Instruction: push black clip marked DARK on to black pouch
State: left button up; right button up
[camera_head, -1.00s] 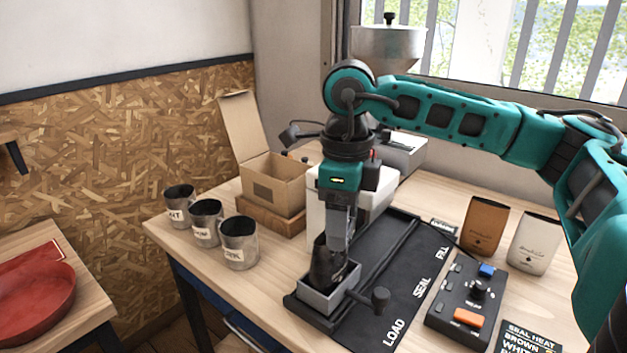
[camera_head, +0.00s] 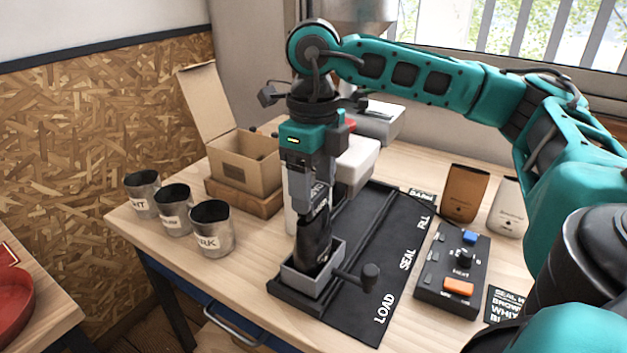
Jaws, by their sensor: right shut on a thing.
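A black pouch (camera_head: 314,243) stands upright in a grey holder (camera_head: 312,284) at the near left end of the dark mat. My right gripper (camera_head: 309,205) points down directly above the pouch. It is shut on a small dark piece with white lettering, the black clip (camera_head: 320,194), at the pouch's top. The fingers hide part of the clip and the pouch's top edge, so I cannot tell whether the clip sits fully over it. My left gripper is not in view.
Three labelled metal cups (camera_head: 211,229) stand at the table's left. An open cardboard box (camera_head: 246,160) is behind them. A control box (camera_head: 451,270) with an orange button is right of the mat (camera_head: 386,250). Brown (camera_head: 465,193) and white (camera_head: 508,205) pouches stand at the back right.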

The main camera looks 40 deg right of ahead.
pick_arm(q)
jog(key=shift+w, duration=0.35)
pick_arm(e)
jog(key=shift+f, duration=0.1)
pick_arm(q)
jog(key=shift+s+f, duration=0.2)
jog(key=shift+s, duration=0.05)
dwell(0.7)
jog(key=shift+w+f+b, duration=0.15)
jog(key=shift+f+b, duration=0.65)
jog(key=shift+b, duration=0.35)
pick_arm(e)
jog(key=shift+f, duration=0.95)
jog(key=o, duration=1.2)
jog(key=shift+r+p, duration=2.75)
jog(key=shift+r, duration=0.8)
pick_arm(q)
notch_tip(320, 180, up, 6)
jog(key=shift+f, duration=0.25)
